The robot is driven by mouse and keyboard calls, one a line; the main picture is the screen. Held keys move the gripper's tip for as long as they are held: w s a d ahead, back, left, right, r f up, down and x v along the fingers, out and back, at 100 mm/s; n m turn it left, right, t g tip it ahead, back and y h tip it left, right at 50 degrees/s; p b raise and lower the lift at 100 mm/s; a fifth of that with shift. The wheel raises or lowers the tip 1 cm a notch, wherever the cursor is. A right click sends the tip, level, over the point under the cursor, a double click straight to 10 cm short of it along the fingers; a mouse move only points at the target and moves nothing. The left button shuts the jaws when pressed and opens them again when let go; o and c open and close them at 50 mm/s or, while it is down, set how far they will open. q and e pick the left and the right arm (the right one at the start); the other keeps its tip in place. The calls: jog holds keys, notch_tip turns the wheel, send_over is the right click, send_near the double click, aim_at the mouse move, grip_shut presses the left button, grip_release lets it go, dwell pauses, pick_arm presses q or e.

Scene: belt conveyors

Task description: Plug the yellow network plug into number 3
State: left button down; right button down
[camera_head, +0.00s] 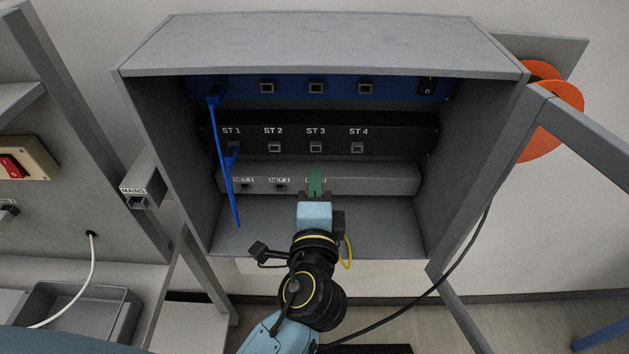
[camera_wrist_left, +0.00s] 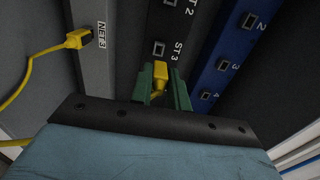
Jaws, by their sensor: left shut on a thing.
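My left gripper (camera_head: 316,182) has green fingers and is in front of the grey NET strip, below the ST 3 port (camera_head: 316,147). In the left wrist view my left gripper (camera_wrist_left: 164,85) is shut on a yellow plug (camera_wrist_left: 160,75). The plug's tip points toward the ST 3 port (camera_wrist_left: 158,48); a small gap seems to show between them. Another yellow plug (camera_wrist_left: 76,39) sits at the port beside the NET 3 label, with a yellow cable (camera_wrist_left: 30,75) trailing from it. The held plug is hidden in the head view. My right gripper is not in view.
The open grey cabinet (camera_head: 320,45) holds a blue strip (camera_head: 292,88), a black ST strip (camera_head: 395,132) and the grey NET strip (camera_head: 385,180). A blue cable (camera_head: 225,180) hangs at the left, with plugs at the blue strip and ST 1. ST 2 and ST 4 look empty.

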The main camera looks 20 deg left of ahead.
pick_arm(q)
jog(key=shift+w+a, duration=0.15)
jog(key=shift+w, duration=0.3)
jog(key=shift+x, duration=0.8)
jog(key=shift+p+x, duration=0.3)
jog(key=shift+x, duration=0.65)
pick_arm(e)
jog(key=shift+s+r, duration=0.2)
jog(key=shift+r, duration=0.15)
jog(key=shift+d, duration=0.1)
pick_arm(q)
jog(key=shift+w, duration=0.1)
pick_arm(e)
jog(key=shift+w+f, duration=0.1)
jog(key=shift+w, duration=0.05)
pick_arm(q)
jog(key=shift+x, duration=0.8)
dwell(0.4)
